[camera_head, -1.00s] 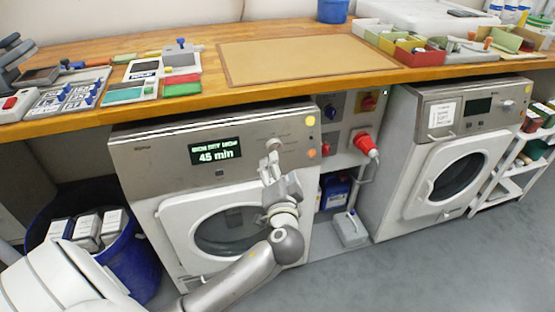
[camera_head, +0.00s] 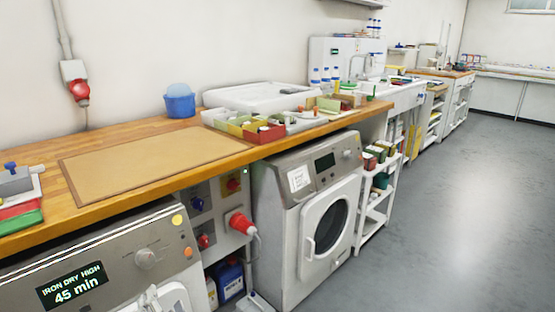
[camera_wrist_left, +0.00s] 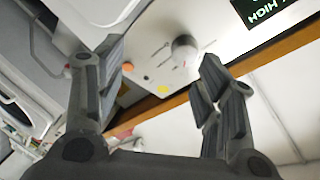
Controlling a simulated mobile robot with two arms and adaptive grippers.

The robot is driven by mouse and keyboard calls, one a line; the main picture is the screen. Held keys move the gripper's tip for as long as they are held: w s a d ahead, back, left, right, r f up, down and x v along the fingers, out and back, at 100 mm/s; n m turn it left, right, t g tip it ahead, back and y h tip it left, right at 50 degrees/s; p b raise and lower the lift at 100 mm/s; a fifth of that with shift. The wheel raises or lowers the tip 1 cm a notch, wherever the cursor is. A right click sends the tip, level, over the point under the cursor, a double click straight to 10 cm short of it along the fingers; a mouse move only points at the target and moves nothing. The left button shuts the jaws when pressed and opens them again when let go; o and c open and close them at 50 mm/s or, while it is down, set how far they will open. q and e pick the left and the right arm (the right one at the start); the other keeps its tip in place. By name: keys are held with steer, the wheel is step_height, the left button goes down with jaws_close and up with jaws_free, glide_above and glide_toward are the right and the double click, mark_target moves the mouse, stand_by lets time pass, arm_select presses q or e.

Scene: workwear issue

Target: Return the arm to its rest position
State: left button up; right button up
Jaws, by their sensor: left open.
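My left gripper (camera_wrist_left: 161,62) is open and empty in the left wrist view, with its two dark fingers spread. The round dial knob (camera_wrist_left: 185,50) of the near machine shows beyond and between the fingers, apart from them as far as I can tell. That machine's display (camera_head: 72,286) reads "IRON DRY HIGH 45 min". The rest of the left arm is out of the head view. My right gripper is not seen.
A wooden counter (camera_head: 70,220) with a tan mat (camera_head: 150,160) runs above the machines. A second machine (camera_head: 290,240) stands to the right, past a red plug (camera_head: 240,223). A white shelf rack (camera_head: 372,215) follows. The grey floor (camera_head: 440,230) on the right is clear.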

arm_select(q)
steer(key=s+d+f+g+h, duration=0.25)
steer(key=s+f, duration=0.25)
steer(key=f, duration=0.6)
steer(key=s+d+f+g+h, duration=0.1)
steer(key=s+f+g+h, duration=0.15)
steer(key=s+f, duration=0.6)
steer(key=s+d+f+g+h, duration=0.2)
steer(key=s+f+g, duration=0.1)
steer(key=f, duration=1)
steer(key=s+d+f+n+g+h, duration=0.2)
steer(key=s+d+f+g, duration=0.15)
steer(key=s+f, duration=0.6)
steer(key=s+a+r+p, duration=0.1)
steer(key=s+p, duration=0.6)
steer(key=s, duration=0.1)
steer(key=s+a+r+p, duration=0.1)
steer(key=s+r+p, duration=0.1)
steer(key=s+p, duration=0.6)
steer(key=shift+s+a+p, duration=0.25)
steer(key=shift+s+p, duration=0.05)
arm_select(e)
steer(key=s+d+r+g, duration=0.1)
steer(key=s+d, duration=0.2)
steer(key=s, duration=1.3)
